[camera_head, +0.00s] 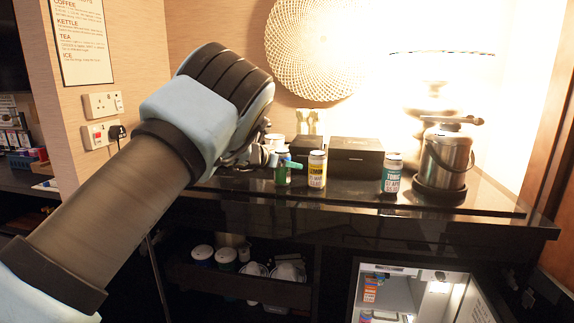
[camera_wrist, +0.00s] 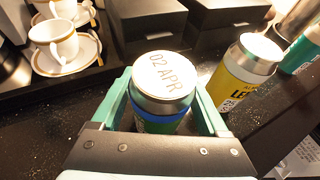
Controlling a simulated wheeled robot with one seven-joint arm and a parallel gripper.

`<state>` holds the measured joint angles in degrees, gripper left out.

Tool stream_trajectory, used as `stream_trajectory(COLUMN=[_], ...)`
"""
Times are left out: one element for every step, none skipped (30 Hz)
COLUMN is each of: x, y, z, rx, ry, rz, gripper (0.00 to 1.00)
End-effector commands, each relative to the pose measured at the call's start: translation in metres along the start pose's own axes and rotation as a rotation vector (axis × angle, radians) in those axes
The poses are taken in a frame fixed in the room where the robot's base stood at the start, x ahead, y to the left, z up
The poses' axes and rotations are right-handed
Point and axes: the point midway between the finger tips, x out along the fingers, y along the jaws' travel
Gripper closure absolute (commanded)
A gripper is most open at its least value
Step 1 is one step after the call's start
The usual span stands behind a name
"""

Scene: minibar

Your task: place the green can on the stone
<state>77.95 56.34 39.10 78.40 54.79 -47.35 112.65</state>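The green can (camera_head: 282,175) stands upright on the dark counter, partly hidden by my gripper in the head view. In the wrist view the can (camera_wrist: 162,82) shows a silver lid printed "02 APR" and a blue band below it. My gripper (camera_wrist: 165,98) has its green fingers on either side of the can, with a narrow gap seeming to show beside it. It also shows in the head view (camera_head: 284,162). The dark speckled, stone-like countertop (camera_wrist: 50,125) lies under the can; I make out no separate stone.
A yellow can (camera_head: 317,170) stands close to the right, and a teal-labelled can (camera_head: 391,174) further right. A black box (camera_head: 355,157) is behind, and a metal ice bucket (camera_head: 445,160) at right. White cups (camera_wrist: 53,40) stand left on a tray. An open minibar (camera_head: 400,297) is below.

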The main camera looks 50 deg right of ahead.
Motion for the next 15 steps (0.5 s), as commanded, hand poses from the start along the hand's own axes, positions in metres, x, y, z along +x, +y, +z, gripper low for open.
stream_trajectory(x=[-0.0001,-0.0001,-0.0001,-0.0001,-0.0001,-0.0001,-0.0001,-0.0001,-0.0001,-0.0002,-0.0003,-0.0006,-0.0011,-0.0018,-0.0051], y=[0.0001,0.0001,0.0001,0.0001,0.0001,0.0,0.0001,0.0001,0.0001,0.0001,0.0001,0.0001,0.0001,0.0001,0.0005], z=[0.0003,0.0004,0.0004,0.0004,0.0004,0.0004,0.0004,0.0004,0.0004,0.0005,0.0007,0.0016,0.0027,0.0037,0.0017], rx=[0.0,0.0,0.0,0.0,0.0,0.0,0.0,0.0,0.0,0.0,0.0,0.0,0.0,0.0,-0.001], ry=[0.0,0.0,0.0,0.0,0.0,0.0,0.0,0.0,0.0,0.0,0.0,0.0,0.0,0.0,-0.001], rz=[0.0,0.0,0.0,0.0,0.0,0.0,0.0,0.0,0.0,0.0,0.0,0.0,0.0,0.0,0.001], gripper=[0.16,0.13,0.08,0.05,0.05,0.05,0.05,0.05,0.05,0.05,0.05,0.05,0.05,0.05,0.05])
